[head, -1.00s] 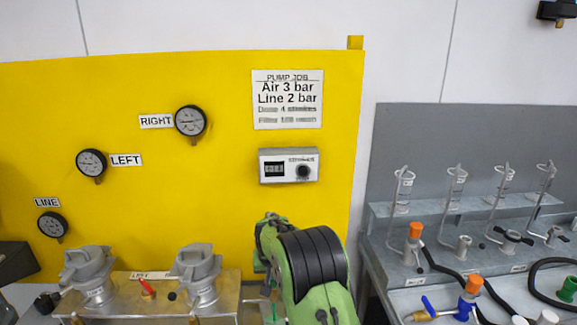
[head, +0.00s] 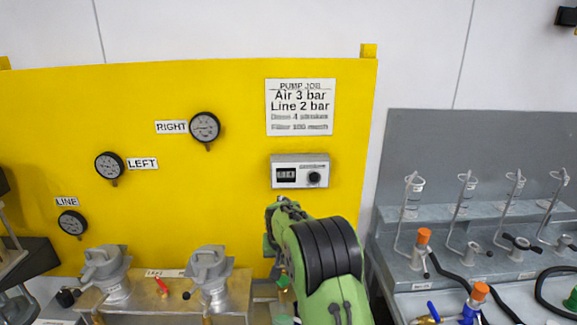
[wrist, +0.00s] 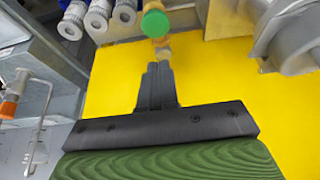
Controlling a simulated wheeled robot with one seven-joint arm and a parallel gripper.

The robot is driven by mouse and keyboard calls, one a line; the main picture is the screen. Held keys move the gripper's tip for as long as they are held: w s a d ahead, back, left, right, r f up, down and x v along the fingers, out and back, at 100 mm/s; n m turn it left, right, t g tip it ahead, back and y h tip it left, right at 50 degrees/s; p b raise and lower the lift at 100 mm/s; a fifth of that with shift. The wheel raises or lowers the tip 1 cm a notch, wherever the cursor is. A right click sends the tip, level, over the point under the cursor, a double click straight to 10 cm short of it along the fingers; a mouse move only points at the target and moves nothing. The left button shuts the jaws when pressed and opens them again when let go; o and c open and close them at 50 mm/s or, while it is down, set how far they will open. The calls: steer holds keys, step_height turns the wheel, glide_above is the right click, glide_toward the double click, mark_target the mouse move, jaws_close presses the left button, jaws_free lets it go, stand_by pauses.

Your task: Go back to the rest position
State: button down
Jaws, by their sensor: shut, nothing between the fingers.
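My gripper (wrist: 158,72) shows in the wrist view as dark fingers pressed together, with nothing between them. It points over the yellow panel (wrist: 220,85), and a green-capped fitting (wrist: 155,24) lies just beyond the fingertips. In the head view my green and black arm stands at the bottom centre in front of the yellow panel (head: 90,130). The arm hides the gripper's fingers there.
Two grey metal pump bodies (head: 208,272) stand on a brass-coloured block at the lower left. A control box (head: 300,171) and dial gauges (head: 204,127) are on the panel. A grey bench (head: 470,215) with glass tubes and orange-capped valves (head: 424,236) is on the right.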

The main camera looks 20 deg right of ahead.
steer(key=s+a+r+n+t+b, duration=0.1)
steer(key=s+a+r, duration=0.4)
steer(key=s, duration=0.4)
steer(key=s+a+r+n+b, duration=0.1)
steer(key=s+a+r, duration=0.1)
steer(key=s+r, duration=0.65)
steer(key=s+a+f+n+y, duration=0.1)
steer(key=s+a, duration=0.1)
steer(key=s, duration=0.7)
steer(key=s+a+f+n+b, duration=0.1)
steer(key=s+a+f, duration=0.1)
steer(key=s, duration=0.7)
steer(key=shift+s+f+n+y, duration=0.2)
steer(key=shift+s+n+y, duration=0.1)
steer(key=shift+s+y, duration=0.1)
